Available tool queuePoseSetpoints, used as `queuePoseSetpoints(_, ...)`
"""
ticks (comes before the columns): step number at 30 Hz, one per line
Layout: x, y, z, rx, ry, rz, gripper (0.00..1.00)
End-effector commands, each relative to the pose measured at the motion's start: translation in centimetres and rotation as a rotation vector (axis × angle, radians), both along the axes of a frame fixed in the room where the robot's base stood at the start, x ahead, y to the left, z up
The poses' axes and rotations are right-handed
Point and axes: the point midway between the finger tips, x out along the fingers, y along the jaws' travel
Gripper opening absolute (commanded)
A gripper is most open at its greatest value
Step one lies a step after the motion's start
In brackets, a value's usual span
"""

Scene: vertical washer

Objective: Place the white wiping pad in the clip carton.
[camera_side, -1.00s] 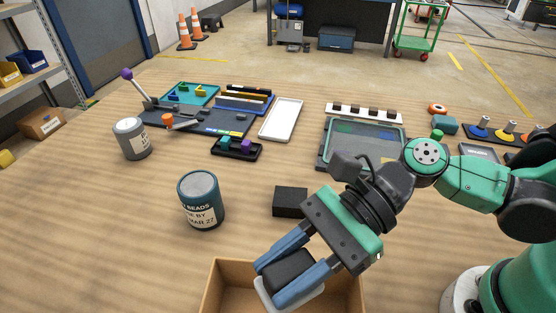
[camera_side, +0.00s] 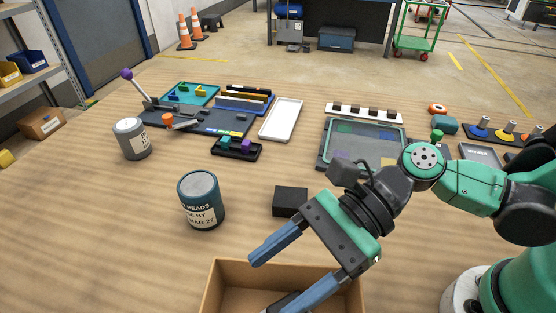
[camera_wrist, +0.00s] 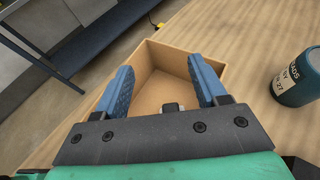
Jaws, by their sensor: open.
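The clip carton (camera_side: 232,266) is an open brown box at the bottom of the side view, cut off by the frame edge. It also shows in the wrist view (camera_wrist: 190,53). My gripper (camera_side: 262,286) is open over the carton with its blue fingers wide apart; both fingers show in the wrist view (camera_wrist: 160,66). The white wiping pad's dark upper part (camera_side: 287,301) shows low inside the carton, partly behind one finger. Its white part is mostly hidden. In the wrist view a small grey piece shows near my palm, and I cannot tell whether it belongs to the pad.
A black block (camera_side: 290,201) sits just behind the carton. A teal labelled can (camera_side: 201,200) and a grey can (camera_side: 131,138) stand to the left. A white tray (camera_side: 281,119) and a dark framed panel (camera_side: 362,145) lie farther back. The front left tabletop is clear.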

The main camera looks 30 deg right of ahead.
Motion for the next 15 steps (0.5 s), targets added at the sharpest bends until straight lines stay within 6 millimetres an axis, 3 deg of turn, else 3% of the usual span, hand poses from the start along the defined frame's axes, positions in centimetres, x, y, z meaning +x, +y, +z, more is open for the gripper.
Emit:
queuePoseSetpoints(4,-0.1,0.0,0.9,0.000,0.000,0.000,0.65)
queuePoseSetpoints(15,0.1,-5.0,2.9,-0.001,0.000,-0.008,0.65)
